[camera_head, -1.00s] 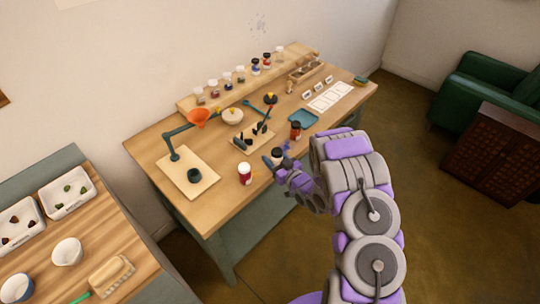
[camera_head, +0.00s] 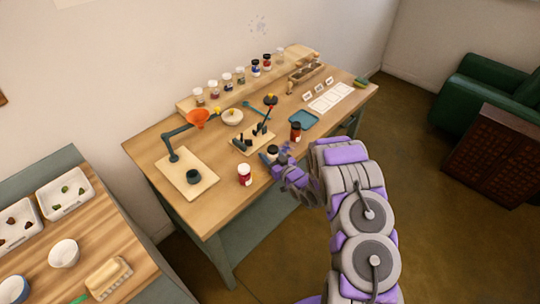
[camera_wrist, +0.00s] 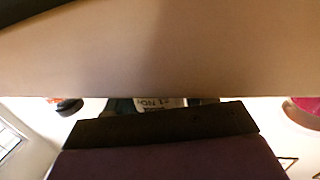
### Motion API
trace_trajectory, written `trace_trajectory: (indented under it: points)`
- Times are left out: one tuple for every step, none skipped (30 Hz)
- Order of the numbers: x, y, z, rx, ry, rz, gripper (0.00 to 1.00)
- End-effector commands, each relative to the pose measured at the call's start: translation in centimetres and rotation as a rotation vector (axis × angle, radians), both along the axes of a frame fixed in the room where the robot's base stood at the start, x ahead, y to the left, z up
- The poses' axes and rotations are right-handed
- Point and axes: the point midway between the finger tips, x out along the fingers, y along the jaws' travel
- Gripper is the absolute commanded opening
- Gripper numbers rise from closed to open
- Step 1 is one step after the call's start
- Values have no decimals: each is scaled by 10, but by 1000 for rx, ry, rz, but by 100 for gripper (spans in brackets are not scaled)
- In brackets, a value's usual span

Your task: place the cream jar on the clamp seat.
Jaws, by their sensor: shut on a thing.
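My gripper (camera_head: 276,158) is over the table's front edge, shut on a small pale jar with a dark lid (camera_head: 272,151), which I take to be the cream jar. The fingers hide part of it, and I cannot tell whether it touches the table. The clamp (camera_head: 264,128), dark with a red-tipped lever, stands on a small wooden board just behind and left of my gripper; its seat is not clear. In the wrist view, a broad tan surface fills the upper part, and a partly hidden printed label (camera_wrist: 160,103) shows above a dark bar.
A red jar with a white lid (camera_head: 244,174) stands left of my gripper, and a brown-red jar (camera_head: 295,131) behind it to the right. A blue tray (camera_head: 303,119) lies farther back. Bare tabletop lies left of the clamp board.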

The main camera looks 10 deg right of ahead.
Motion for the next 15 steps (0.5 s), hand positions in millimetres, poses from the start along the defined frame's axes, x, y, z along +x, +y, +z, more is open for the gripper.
trace_trajectory:
  points:
    - [0,0,0,0,0,0,20]
    - [0,0,-1,0,0,0,20]
    - [0,0,-3,1,0,0,20]
    - [0,0,-4,1,0,0,20]
    - [0,0,-4,1,0,0,55]
    - [0,0,-3,0,0,0,58]
    - [0,0,-3,0,0,0,61]
    - [0,0,-3,0,0,0,64]
    - [0,0,-3,0,0,0,68]
    - [0,0,-3,0,0,0,71]
    - [0,0,-3,0,0,0,74]
    - [0,0,-3,0,0,0,78]
    - [0,0,-3,0,0,0,79]
    - [0,0,-3,0,0,0,79]
    - [0,0,-3,0,0,0,79]
